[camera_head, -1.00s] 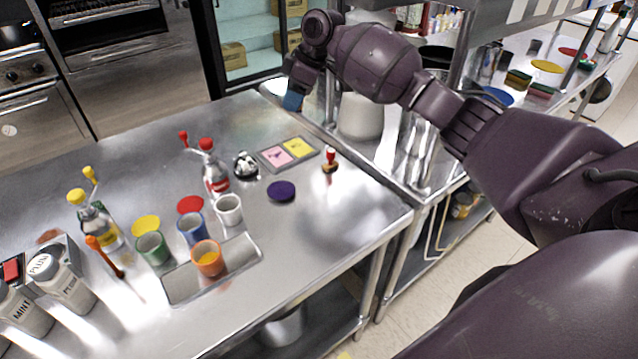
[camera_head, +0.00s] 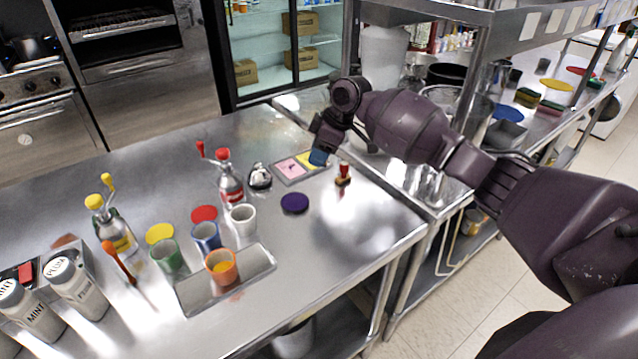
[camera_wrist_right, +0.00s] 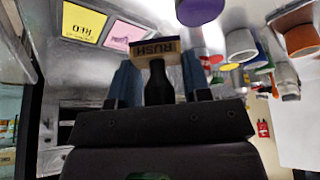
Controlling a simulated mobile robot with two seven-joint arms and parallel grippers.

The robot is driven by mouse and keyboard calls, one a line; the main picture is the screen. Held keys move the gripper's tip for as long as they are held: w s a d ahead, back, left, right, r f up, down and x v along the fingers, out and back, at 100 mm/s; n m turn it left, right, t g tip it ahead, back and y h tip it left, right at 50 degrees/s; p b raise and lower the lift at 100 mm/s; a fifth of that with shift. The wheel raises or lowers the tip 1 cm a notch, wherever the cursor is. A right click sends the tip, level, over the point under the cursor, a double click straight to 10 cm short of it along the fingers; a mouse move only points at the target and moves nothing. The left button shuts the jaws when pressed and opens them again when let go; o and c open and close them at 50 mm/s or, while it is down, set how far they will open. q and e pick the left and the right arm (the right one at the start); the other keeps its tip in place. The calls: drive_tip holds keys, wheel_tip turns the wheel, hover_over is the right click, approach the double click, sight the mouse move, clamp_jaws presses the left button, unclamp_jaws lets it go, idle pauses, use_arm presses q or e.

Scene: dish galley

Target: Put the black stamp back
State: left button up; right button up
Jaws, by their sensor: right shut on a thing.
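My right gripper (camera_head: 319,156) is above the near right part of the pad tray, by the yellow pad. In the right wrist view its two blue fingers (camera_wrist_right: 158,80) are shut on the black stamp (camera_wrist_right: 156,88), by its black handle. The stamp's pale block with the word RUSH (camera_wrist_right: 155,48) faces away from the palm. In the head view the fingers hide the stamp. The grey pad tray (camera_head: 287,183) holds a pink pad (camera_head: 292,167) and a yellow pad (camera_head: 306,158). A red-handled stamp (camera_head: 343,175) stands right of the tray. My left gripper is not in view.
A purple disc (camera_head: 295,203) lies in front of the tray. A black and white object (camera_head: 260,177) and a red-topped bottle (camera_head: 230,185) stand left of it. Cups (camera_head: 222,267) stand nearer. The table's right front is clear.

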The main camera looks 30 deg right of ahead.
sight(314, 191)
wheel_tip(314, 191, down, 4)
drive_tip(key=shift+r, duration=0.2)
wheel_tip(314, 191, down, 6)
drive_tip(key=shift+r+b, duration=0.1)
drive_tip(key=shift+b, duration=0.45)
drive_tip(key=o, duration=0.8)
